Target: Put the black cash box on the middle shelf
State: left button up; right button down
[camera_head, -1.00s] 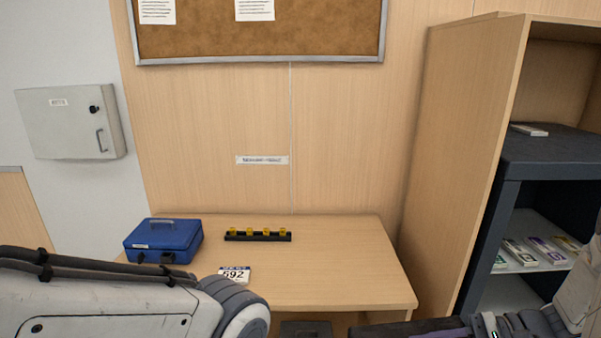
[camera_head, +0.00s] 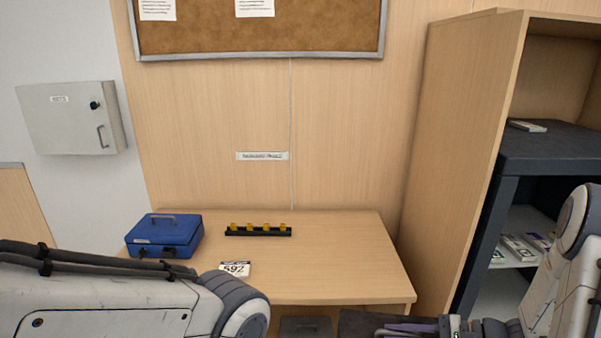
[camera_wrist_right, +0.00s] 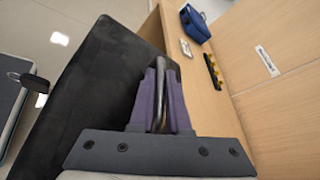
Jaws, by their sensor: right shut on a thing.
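The black cash box (camera_head: 372,322) shows as a dark slab at the bottom edge of the head view, in front of the desk. In the right wrist view the box (camera_wrist_right: 95,95) fills the left and middle. My right gripper (camera_head: 412,328) is shut on its handle; its purple fingers (camera_wrist_right: 160,90) clasp the thin bar. The box's underside is hidden. The shelf unit (camera_head: 482,245) stands at the right, with a dark top and a light middle shelf (camera_head: 525,222) holding several packs. My right arm partly covers it. My left arm crosses the lower left; its gripper is out of view.
The desk (camera_head: 330,265) holds a blue cash box (camera_head: 165,235), a black strip with yellow pieces (camera_head: 258,231) and a 592 card (camera_head: 235,269). Its right half is clear. A tall wooden side panel (camera_head: 455,150) stands between the desk and the shelf unit.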

jog(key=w+f, duration=0.1)
jog(key=f, duration=0.1)
jog(key=w+a+f+m+t, duration=0.1)
jog(key=f, duration=0.2)
jog(key=f+m+t+h, duration=0.1)
jog(key=f, duration=0.2)
jog(key=shift+w+a, duration=0.4)
jog(key=shift+w+f+m+t, duration=0.1)
jog(key=shift+f+m+t, duration=0.2)
jog(key=shift+f+t, duration=0.15)
